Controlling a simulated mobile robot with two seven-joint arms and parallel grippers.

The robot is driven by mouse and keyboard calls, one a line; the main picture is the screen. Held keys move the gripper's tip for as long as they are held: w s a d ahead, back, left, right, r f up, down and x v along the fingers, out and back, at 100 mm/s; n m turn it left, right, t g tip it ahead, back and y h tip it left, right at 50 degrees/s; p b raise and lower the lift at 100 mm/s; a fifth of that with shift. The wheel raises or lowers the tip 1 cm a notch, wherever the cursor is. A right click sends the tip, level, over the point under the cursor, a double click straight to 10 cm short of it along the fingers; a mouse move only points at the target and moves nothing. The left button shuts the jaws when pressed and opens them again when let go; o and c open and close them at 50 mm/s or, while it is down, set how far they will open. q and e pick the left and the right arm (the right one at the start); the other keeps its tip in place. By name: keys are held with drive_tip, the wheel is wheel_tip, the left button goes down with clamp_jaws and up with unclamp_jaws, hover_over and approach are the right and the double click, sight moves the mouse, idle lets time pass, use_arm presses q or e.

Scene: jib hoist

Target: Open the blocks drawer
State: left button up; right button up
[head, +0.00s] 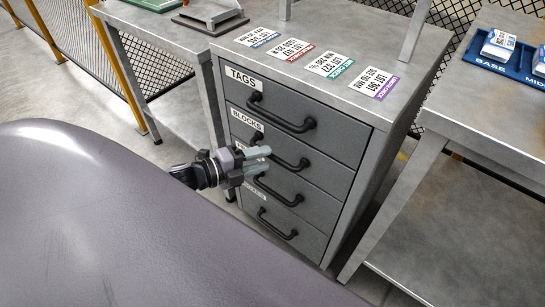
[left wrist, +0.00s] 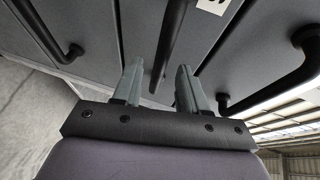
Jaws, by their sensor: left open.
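The grey cabinet (head: 340,165) has a column of drawers, all shut. The blocks drawer (head: 318,172) is second from the top, under the label BLOCKS (head: 247,120). Its black bar handle (head: 297,164) is partly hidden by my left gripper (head: 266,159). The gripper is open, at the left part of this handle. In the left wrist view, a dark handle bar (left wrist: 173,40) runs between the two fingers of the left gripper (left wrist: 158,82). I cannot tell whether either finger touches it. My right gripper is not in view.
The tags drawer handle (head: 283,115) is just above, and the third drawer's handle (head: 280,191) is close below the gripper. Label cards (head: 330,66) lie on the cabinet top. A metal table (head: 480,110) with a blue tray (head: 515,70) stands at right, another bench at left.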

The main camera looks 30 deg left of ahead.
sight(269, 157)
use_arm(q)
drive_tip(key=shift+x, duration=1.75)
clamp_jaws()
